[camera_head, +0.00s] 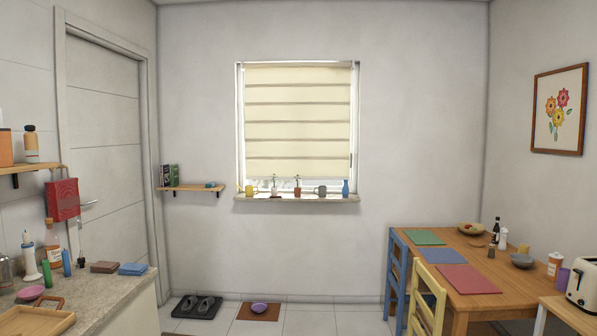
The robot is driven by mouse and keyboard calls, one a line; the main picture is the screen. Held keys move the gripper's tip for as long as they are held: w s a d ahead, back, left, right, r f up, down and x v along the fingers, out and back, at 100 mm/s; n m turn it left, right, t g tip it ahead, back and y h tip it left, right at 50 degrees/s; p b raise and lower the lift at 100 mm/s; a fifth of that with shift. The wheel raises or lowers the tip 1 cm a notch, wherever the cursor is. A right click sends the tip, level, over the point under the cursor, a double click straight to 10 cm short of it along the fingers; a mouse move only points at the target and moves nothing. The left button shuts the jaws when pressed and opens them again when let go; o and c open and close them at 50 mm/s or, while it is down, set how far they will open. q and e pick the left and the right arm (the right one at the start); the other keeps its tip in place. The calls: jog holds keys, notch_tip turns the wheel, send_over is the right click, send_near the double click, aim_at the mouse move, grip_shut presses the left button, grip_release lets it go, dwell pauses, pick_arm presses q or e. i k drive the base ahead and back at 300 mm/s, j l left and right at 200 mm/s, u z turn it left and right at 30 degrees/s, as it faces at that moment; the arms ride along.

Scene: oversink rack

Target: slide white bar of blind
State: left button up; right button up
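The blind (298,122) hangs in the window on the far wall. It is cream coloured with several horizontal folds and covers most of the glass, ending a little above the sill. A pale bar at its lower edge (298,176) is too small to make out clearly. Neither of my grippers shows in the head view.
The window sill (296,198) holds a yellow mug (249,191), small plants, a grey mug (320,191) and a blue vase (345,188). A wooden table (455,257) with chairs stands at right, a counter (110,290) at left. Slippers (197,306) and a bowl (259,308) lie on the floor between.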

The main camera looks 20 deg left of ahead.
aim_at(256, 167)
jog(key=i+j+u, duration=0.3)
jog(key=i, duration=0.3)
jog(key=i+j+u, duration=0.3)
jog(key=i, duration=0.3)
jog(key=i+u, duration=0.3)
jog(key=i, duration=2.6)
jog(key=l+z, duration=0.05)
jog(key=l, duration=0.05)
